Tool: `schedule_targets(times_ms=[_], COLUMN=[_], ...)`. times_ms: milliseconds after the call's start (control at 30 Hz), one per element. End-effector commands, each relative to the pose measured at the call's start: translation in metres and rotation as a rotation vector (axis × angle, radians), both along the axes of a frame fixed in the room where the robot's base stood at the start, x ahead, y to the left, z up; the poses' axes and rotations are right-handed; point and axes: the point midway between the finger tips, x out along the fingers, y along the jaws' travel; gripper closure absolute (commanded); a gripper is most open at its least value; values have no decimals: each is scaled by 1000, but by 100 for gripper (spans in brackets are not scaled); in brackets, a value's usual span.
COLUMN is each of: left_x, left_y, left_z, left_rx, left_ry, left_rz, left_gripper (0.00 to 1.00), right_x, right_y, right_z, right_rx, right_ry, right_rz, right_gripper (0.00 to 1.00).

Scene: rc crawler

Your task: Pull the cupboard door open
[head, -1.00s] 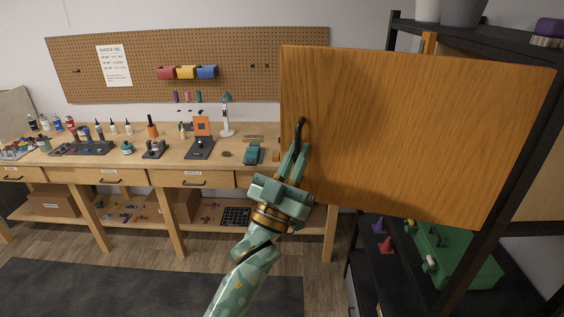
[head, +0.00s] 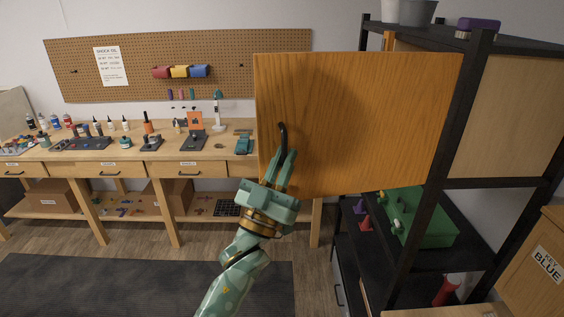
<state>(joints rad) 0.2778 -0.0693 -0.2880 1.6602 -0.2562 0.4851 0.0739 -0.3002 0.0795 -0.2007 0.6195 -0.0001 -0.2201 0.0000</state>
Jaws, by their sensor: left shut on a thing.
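The cupboard door (head: 370,120) is an orange-brown wooden panel in the middle of the head view. It stands out at an angle from the black shelf frame, its right edge near a dark post. A dark curved handle (head: 282,133) is on its left side. My left gripper (head: 285,163) is shut on the lower part of this handle; the fingers partly hide it. The inside of the cupboard behind the door is hidden. My right gripper is not in view.
The black shelf frame (head: 468,110) rises at the right, with a green case (head: 425,222) on a lower shelf. A workbench (head: 130,155) with tools lies behind at left. Floor before it is clear.

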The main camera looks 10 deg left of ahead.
Motion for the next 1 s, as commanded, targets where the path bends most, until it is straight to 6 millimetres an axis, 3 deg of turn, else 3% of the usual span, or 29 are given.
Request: schedule_targets(times_ms=[233, 300, 333, 667, 833, 1000], left_x=[0, 0, 0, -2, -19, -49], left_y=[-1, -1, -1, 0, 7, 19], left_z=[1, 1, 1, -3, -25, -60], left_rx=[0, 0, 0, 1, 2, 2], left_ry=[-3, -3, -3, 0, 3, 5], left_rz=[-1, -2, -2, -1, -1, -1], left_gripper=[100, 73, 68, 68, 68, 68], right_x=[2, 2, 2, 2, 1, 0], right_y=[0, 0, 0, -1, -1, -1], right_z=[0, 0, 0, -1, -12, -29], right_rx=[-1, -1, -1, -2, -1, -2], right_ry=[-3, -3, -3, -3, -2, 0], right_rz=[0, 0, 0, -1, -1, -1], right_gripper=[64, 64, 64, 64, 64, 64])
